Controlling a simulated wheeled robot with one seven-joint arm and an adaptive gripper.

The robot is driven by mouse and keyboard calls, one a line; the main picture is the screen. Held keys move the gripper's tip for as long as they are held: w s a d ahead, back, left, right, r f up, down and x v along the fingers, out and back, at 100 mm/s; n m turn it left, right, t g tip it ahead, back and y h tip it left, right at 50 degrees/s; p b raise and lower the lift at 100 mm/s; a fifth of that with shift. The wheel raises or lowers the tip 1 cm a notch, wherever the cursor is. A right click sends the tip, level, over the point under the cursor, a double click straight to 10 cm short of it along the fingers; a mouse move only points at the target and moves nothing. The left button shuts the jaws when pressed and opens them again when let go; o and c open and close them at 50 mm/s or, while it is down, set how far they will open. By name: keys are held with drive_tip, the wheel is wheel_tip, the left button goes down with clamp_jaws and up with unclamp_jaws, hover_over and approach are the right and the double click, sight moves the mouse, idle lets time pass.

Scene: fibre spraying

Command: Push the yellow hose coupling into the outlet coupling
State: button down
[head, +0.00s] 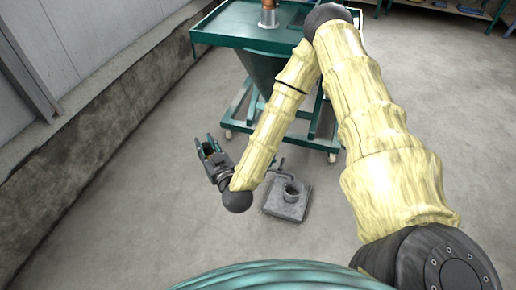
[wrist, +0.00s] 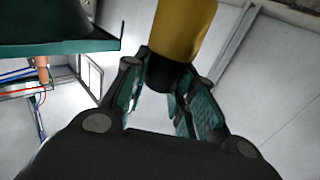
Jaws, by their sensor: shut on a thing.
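The yellow hose coupling (wrist: 180,28) fills the top middle of the wrist view, with a black end between the fingers of my gripper (wrist: 168,80). My gripper is shut on it. In the head view my gripper (head: 205,144) hangs low over the floor at the left, left of the green hopper; only a small orange-brown patch shows between its fingers there. A copper-coloured fitting (head: 268,14) stands on top of the hopper. I cannot tell whether it is the outlet coupling, and no other outlet coupling is clear to me. The coupling's far end is out of view.
The green hopper (head: 262,72) stands on a wheeled frame at the back. A grey block with a round socket (head: 287,200) lies on the floor right of my gripper. A low concrete wall (head: 90,140) runs along the left. Open floor lies between.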

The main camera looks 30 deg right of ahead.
drive_tip(key=w+d+f+m+g+h+b, duration=0.1)
drive_tip(key=w+d+f+b, duration=0.4)
drive_tip(key=d+f+b, duration=0.5)
drive_tip(key=w+d+f+m+g+h+b, duration=0.1)
drive_tip(key=w+d+f+m+h+b, duration=0.2)
drive_tip(key=d+f+b, duration=0.8)
drive_tip(key=w+d+f+m+g+h+b, duration=0.1)
drive_tip(key=w+d+f+m+h+b, duration=0.1)
drive_tip(key=w+d+f+h+b, duration=0.4)
drive_tip(key=shift+w+d+f+m+b, duration=0.15)
drive_tip(key=shift+w+d+f+b, duration=0.2)
drive_tip(key=shift+d+f+b, duration=1.8)
drive_tip(key=shift+w+d+f+m+b, duration=0.15)
drive_tip(key=shift+w+d+f+b, duration=0.25)
drive_tip(key=shift+f+b, duration=3.3)
wheel_tip(320, 180, up, 3)
drive_tip(key=shift+f+b, duration=0.15)
drive_tip(key=shift+b, duration=1.1)
drive_tip(key=shift+s+p, duration=0.15)
drive_tip(key=shift+p, duration=0.2)
drive_tip(key=shift+f+b, duration=1.25)
drive_tip(key=shift+f, duration=1.65)
drive_tip(key=shift+a+p, duration=0.1)
drive_tip(key=shift+p, duration=0.8)
drive_tip(key=shift+f+b, duration=0.3)
drive_tip(key=shift+f, duration=0.6)
